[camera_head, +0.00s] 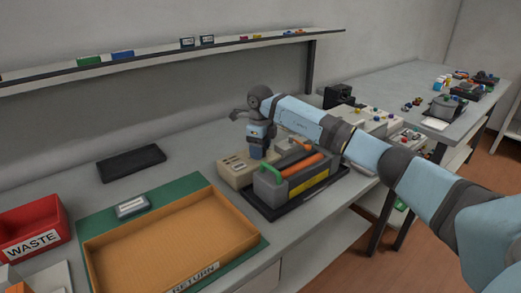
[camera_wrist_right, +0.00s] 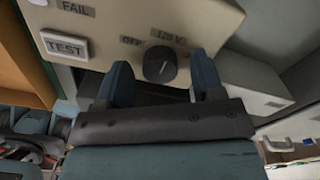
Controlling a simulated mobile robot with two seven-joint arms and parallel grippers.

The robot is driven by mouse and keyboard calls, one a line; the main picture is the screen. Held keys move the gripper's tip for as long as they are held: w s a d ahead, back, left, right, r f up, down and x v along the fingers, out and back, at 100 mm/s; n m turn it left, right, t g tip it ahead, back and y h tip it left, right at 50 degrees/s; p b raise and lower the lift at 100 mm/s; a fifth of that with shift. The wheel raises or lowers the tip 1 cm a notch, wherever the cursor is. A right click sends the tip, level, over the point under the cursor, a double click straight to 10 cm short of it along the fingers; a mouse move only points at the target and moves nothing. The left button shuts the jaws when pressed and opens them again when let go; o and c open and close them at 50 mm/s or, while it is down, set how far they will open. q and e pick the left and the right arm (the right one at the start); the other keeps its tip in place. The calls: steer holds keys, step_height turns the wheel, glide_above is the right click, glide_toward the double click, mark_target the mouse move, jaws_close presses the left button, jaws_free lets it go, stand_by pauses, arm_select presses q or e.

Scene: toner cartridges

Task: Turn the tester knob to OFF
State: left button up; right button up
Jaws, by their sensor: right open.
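The tester (camera_head: 234,170) is a beige box on the bench behind the dark cartridge cradle. Its dark round knob (camera_wrist_right: 160,65) shows in the right wrist view, with the labels OFF (camera_wrist_right: 131,41) to its upper left and 120 V (camera_wrist_right: 168,38) above. I cannot tell clearly which label the knob points to. My right gripper (camera_head: 257,152) points down at the tester, its tip partly hidden in the head view. Its two blue fingers are open, one on each side of the knob; I cannot tell whether they touch it. My left gripper is not in view.
The cradle (camera_head: 262,200) holds an orange roller cartridge (camera_head: 300,167) with a green handle. The orange RETURN tray (camera_head: 165,235) and red WASTE bin (camera_head: 32,228) stand left. A TEST button (camera_wrist_right: 65,45) is on the tester's panel. A shelf (camera_head: 180,55) runs along the wall.

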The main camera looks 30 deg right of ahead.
steer(key=shift+f, duration=0.1)
steer(key=c, duration=0.9)
